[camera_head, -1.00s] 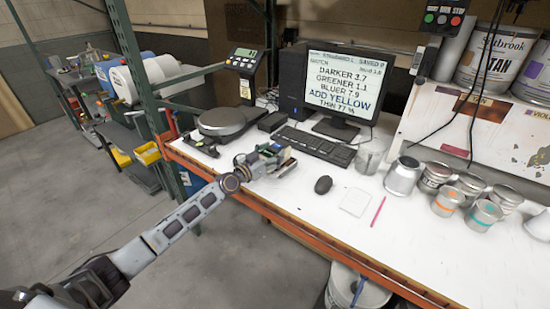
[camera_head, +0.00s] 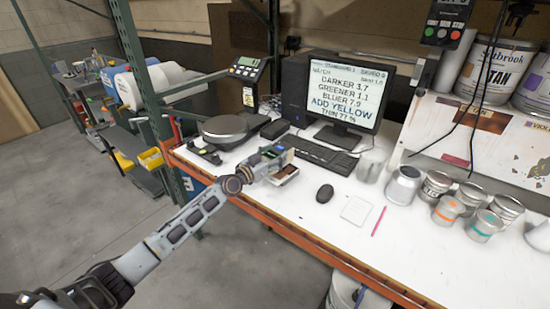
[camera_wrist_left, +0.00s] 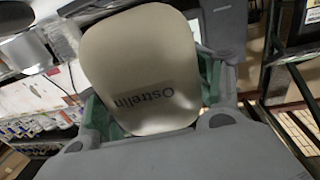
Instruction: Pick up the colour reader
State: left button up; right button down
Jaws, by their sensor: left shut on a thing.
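The colour reader (camera_wrist_left: 143,65) is a rounded beige-grey body with the name "Ostrelin" on it. It fills the middle of the left wrist view, held between the green-padded fingers. The reader is mostly hidden by the gripper there. I cannot tell for sure whether it is clear of the bench top. My right gripper is not in view.
The white bench (camera_head: 300,212) has a keyboard (camera_head: 322,157), a mouse (camera_head: 325,193), a glass beaker (camera_head: 371,165) and several metal cans (camera_head: 436,187) to the right. A round scale (camera_head: 224,129) stands behind the gripper. A pink pencil (camera_head: 379,221) lies beside a pale pad (camera_head: 356,210).

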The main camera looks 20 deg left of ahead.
pick_arm(q)
notch_tip(320, 180, up, 5)
jog(key=shift+f+p, duration=0.1)
jog(key=shift+p, duration=0.55)
jog(key=shift+r, duration=1.15)
